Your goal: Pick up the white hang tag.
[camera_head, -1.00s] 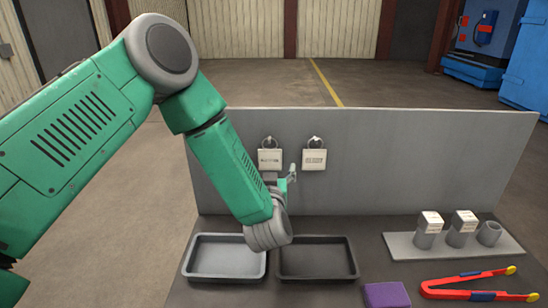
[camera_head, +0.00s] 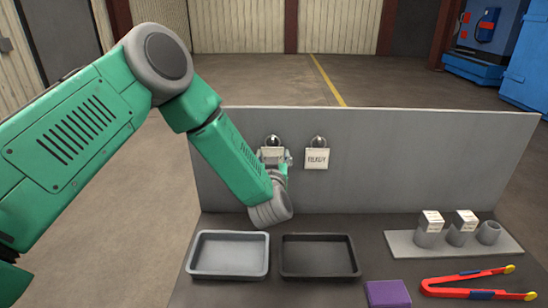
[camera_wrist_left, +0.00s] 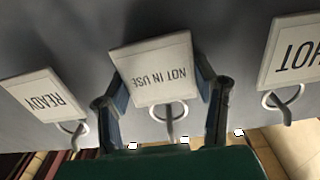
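A white hang tag reading "NOT IN USE" (camera_wrist_left: 155,72) hangs from a ring on the upright grey panel. In the head view this tag (camera_head: 269,154) is partly covered by my left gripper (camera_head: 281,161). In the left wrist view the fingers of my left gripper (camera_wrist_left: 163,95) are apart, one on each side of the tag. The right finger is very close to its edge; I cannot tell whether it touches. A second whitish tag reading "READY" (camera_head: 316,158) hangs to the right. My right gripper is not in view.
A third tag reading "HOT" (camera_wrist_left: 295,52) hangs beside it, hidden in the head view. Below are a grey tray (camera_head: 229,276), a black tray (camera_head: 320,274), a purple block (camera_head: 387,293), red tongs (camera_head: 460,282) and a rack (camera_head: 405,243) with cylinders.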

